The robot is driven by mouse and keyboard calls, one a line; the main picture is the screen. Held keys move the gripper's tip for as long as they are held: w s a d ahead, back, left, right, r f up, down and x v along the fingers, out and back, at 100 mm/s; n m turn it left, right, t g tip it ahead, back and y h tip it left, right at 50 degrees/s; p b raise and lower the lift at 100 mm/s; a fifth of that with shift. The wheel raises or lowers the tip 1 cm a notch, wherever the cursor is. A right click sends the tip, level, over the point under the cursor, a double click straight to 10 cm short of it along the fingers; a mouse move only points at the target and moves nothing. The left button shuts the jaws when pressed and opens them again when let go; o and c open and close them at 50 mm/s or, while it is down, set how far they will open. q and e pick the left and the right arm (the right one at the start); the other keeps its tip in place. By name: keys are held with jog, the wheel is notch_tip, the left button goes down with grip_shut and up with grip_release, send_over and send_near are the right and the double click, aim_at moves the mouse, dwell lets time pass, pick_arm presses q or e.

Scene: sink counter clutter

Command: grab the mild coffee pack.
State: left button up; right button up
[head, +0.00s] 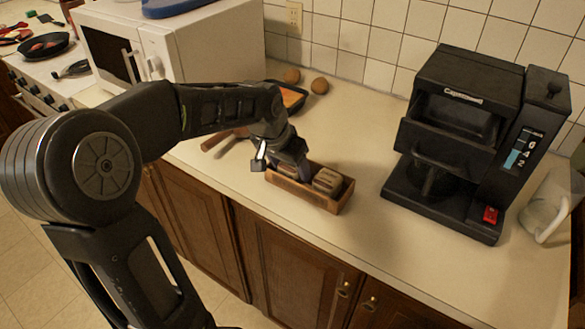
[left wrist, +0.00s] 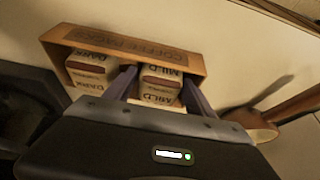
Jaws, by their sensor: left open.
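The mild coffee pack (left wrist: 160,85) is a pale block with a dark band and "MILD" lettering, standing in a wooden box (left wrist: 190,58) marked as coffee packs. My left gripper (left wrist: 158,80) is open, with one finger on each side of the mild pack. I cannot tell whether the fingers touch it. The dark pack (left wrist: 90,72) stands beside it, left of the fingers. In the head view, my left gripper (head: 283,163) is over the left end of the box (head: 312,193) and partly hides the mild pack. The dark pack (head: 328,181) shows at the right end.
A black coffee maker (head: 465,140) stands to the right on the counter, with a clear jug (head: 548,205) beyond it. A white microwave (head: 165,50) is at the back left. Two brown eggs (head: 319,85) lie near the wall. The counter between box and coffee maker is clear.

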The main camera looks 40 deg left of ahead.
pick_arm(q)
jog(key=c, duration=1.1)
notch_tip(320, 180, up, 10)
dwell(0.4)
dwell(0.5)
